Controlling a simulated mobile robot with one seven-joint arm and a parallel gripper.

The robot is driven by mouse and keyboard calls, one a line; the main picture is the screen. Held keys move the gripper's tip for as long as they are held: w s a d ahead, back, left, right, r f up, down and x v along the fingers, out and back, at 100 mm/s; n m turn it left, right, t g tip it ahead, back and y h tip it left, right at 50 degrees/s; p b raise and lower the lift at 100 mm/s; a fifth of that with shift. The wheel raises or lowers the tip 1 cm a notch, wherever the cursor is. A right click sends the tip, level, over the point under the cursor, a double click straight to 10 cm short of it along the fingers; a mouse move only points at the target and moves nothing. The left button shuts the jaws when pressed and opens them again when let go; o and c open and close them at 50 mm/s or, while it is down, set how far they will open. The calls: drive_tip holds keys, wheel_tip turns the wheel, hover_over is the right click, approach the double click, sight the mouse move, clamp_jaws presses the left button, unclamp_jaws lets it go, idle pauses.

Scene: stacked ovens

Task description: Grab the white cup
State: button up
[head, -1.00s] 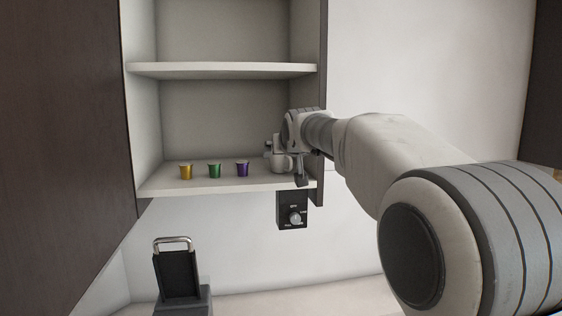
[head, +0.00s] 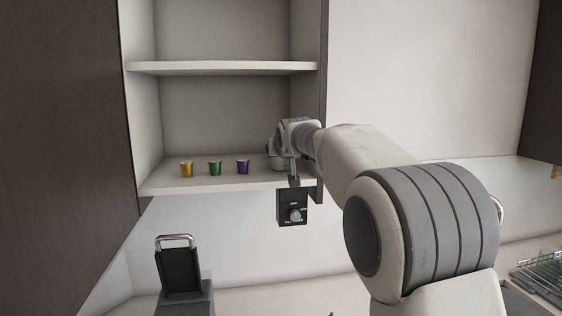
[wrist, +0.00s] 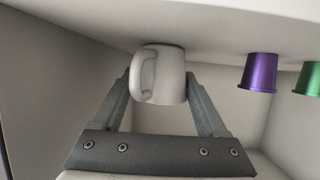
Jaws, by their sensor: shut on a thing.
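The white cup (wrist: 165,75) is between the two fingers of my gripper (wrist: 158,78) in the wrist view, with its handle on the left. The fingers are shut on the cup's sides. The wrist view is turned over, so the shelf surface (wrist: 210,22) shows at the top, with the cup's base at or very close to it.
Purple (head: 243,167), green (head: 215,168) and gold (head: 187,169) capsules stand left of the cup. The cabinet's right wall is close beside my gripper. Another shelf (head: 220,68) lies above.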

drive_tip(key=c, duration=0.4)
drive_tip(key=shift+r, duration=0.1)
drive_tip(key=shift+c, duration=0.2)
